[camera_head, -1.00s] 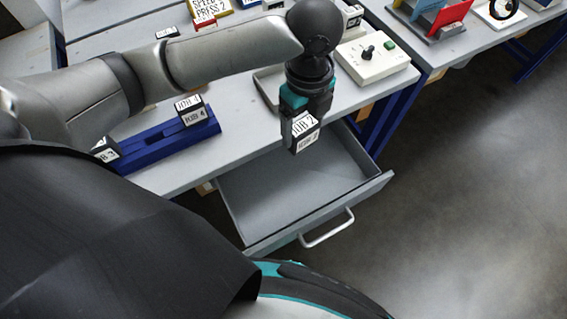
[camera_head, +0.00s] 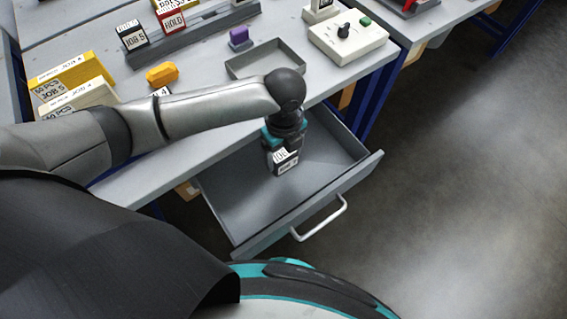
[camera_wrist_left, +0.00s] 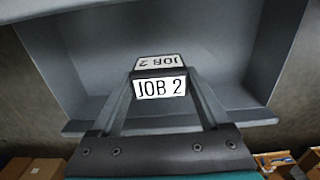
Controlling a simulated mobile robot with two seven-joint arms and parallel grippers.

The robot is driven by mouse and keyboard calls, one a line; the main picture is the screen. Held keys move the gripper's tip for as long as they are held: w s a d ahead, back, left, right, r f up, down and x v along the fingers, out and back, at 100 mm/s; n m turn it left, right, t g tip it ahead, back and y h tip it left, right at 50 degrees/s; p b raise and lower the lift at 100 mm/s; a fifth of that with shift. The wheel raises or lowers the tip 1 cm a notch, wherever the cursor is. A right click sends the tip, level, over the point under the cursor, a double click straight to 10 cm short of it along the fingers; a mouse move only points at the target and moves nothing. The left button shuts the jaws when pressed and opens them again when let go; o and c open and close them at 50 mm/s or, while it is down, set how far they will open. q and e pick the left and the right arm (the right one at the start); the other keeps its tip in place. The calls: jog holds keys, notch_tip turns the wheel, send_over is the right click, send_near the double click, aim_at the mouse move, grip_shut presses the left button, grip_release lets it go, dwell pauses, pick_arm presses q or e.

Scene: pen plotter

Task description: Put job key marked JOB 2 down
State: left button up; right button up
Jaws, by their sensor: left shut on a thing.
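The job key marked JOB 2 (camera_head: 286,164) is a dark block with white label faces. My left gripper (camera_head: 279,148) is shut on it and points down over the open grey drawer (camera_head: 236,196). In the left wrist view the JOB 2 key (camera_wrist_left: 160,88) sits between the two fingers (camera_wrist_left: 160,100), label readable, with the drawer's walls (camera_wrist_left: 180,30) around it. I cannot tell whether the key touches the drawer floor. The drawer floor that shows looks empty. My right gripper is not in view.
The drawer has a front handle (camera_head: 320,220). My left arm hides part of the table.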

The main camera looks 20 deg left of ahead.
pick_arm(q)
jog(key=shift+f, duration=0.4)
notch_tip(320, 180, down, 4)
jog(key=shift+r+b, duration=0.15)
jog(key=shift+b, duration=0.6)
jog(key=shift+r, duration=0.1)
jog(key=o, duration=0.9)
jog(key=shift+o, duration=1.4)
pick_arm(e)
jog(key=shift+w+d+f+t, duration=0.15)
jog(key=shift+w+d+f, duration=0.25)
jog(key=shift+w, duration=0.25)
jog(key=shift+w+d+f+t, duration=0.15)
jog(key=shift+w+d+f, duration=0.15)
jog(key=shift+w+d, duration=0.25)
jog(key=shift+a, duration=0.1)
